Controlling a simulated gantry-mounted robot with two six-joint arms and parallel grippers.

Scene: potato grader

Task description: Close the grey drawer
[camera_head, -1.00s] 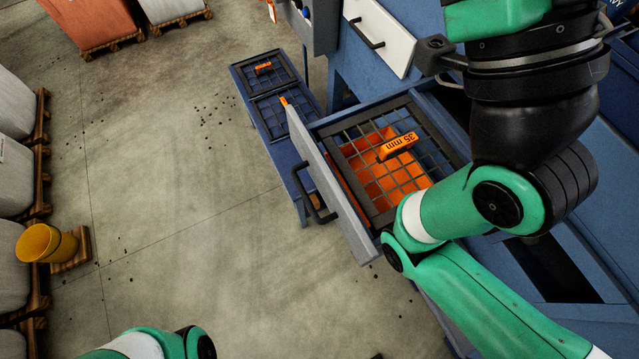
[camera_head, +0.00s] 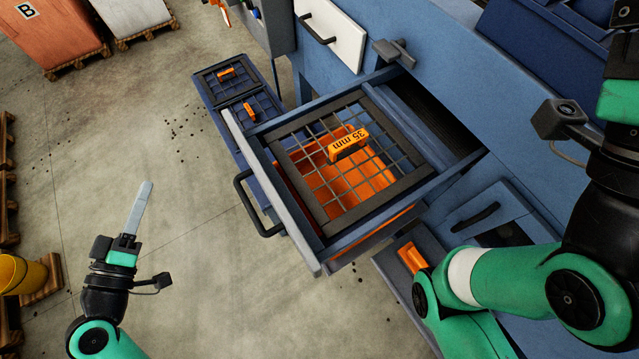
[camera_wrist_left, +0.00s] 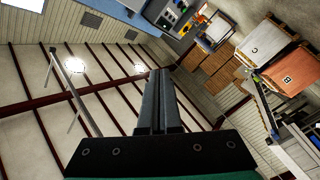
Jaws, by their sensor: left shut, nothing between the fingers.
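The grey drawer (camera_head: 293,238) stands pulled out of the blue machine, with its black handle (camera_head: 243,200) facing left toward the floor. In it lies a dark mesh screen with an orange tag (camera_head: 348,144) marked 35 mm, over an orange bottom. My left gripper (camera_head: 145,187) is shut and empty, left of the drawer front and clear of its handle. In the left wrist view its fingers (camera_wrist_left: 160,100) lie together, pointing toward the ceiling and far wall. My right arm comes in from the right; its gripper fingers are outside the view.
A white drawer (camera_head: 335,32) is shut above left of the open one. A blue drawer front (camera_head: 487,212) lies to its right. A low blue bench (camera_head: 222,110) with screens stands behind it. Concrete floor left of the drawer is free. A yellow bucket (camera_head: 20,274) stands at far left.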

